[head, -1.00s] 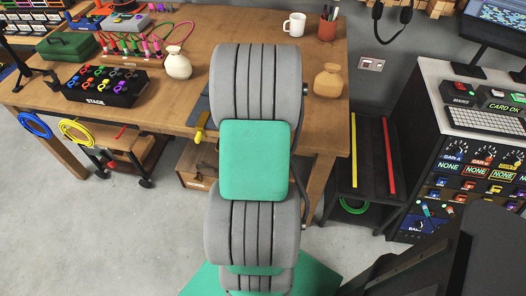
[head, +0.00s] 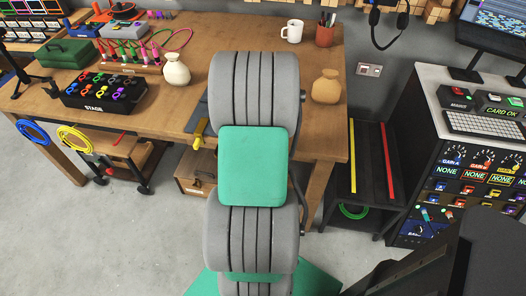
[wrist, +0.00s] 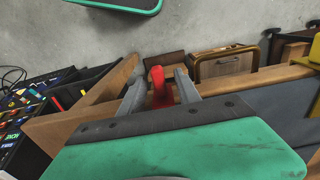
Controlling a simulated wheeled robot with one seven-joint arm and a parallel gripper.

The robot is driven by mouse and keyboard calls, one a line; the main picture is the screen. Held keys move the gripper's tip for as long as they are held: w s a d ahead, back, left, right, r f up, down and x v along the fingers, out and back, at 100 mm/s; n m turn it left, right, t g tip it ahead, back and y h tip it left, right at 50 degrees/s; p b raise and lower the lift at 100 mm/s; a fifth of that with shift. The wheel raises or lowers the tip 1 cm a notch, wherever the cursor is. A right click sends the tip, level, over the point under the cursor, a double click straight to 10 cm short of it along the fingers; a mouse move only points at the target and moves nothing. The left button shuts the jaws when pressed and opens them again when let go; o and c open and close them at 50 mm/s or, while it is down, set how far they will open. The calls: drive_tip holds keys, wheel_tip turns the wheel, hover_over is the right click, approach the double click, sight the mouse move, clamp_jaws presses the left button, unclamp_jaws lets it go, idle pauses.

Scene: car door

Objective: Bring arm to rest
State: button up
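My arm rises up the middle of the head view, with grey ribbed links (head: 255,95) and a green block (head: 252,166) between them. It stands in front of the wooden workbench (head: 150,55). My gripper is hidden behind the arm there. In the wrist view, the two grey fingers of my gripper (wrist: 160,90) stand apart beyond its green and dark body. A red upright object (wrist: 158,85) shows between the fingers with gaps at its sides. I cannot tell whether it lies between them or beyond.
The bench holds a white mug (head: 293,31), a pen cup (head: 325,33), a tan vase (head: 326,87), a cream vase (head: 176,70) and a black STAGE box (head: 100,93). A console (head: 470,170) and a dark rack (head: 362,185) stand right. Clear floor (head: 90,240) lies left.

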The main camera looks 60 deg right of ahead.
wheel_tip(320, 180, up, 8)
drive_tip(key=shift+f, duration=0.15)
drive_tip(key=s+a+f+n, duration=0.2)
drive_tip(key=s+a+f, duration=0.15)
drive_tip(key=a, duration=0.35)
drive_tip(key=w+a+r+n+t+p, duration=0.1)
drive_tip(key=w+a+r+n+p, duration=0.1)
drive_tip(key=a, duration=0.7)
drive_tip(key=w+a+r+n+t+p, duration=0.1)
drive_tip(key=w+a+r+n, duration=0.3)
drive_tip(key=a+r, duration=0.5)
drive_tip(key=w+a+r+n+t+p, duration=0.1)
drive_tip(key=w+a+r+n+p, duration=0.2)
drive_tip(key=a, duration=0.6)
wheel_tip(320, 180, up, 3)
drive_tip(key=w+n, duration=0.1)
drive_tip(key=n, duration=0.1)
drive_tip(key=shift+a+r+n, duration=0.15)
drive_tip(key=shift+a+n, duration=0.15)
drive_tip(key=shift+a, duration=0.1)
drive_tip(key=shift+w, duration=0.1)
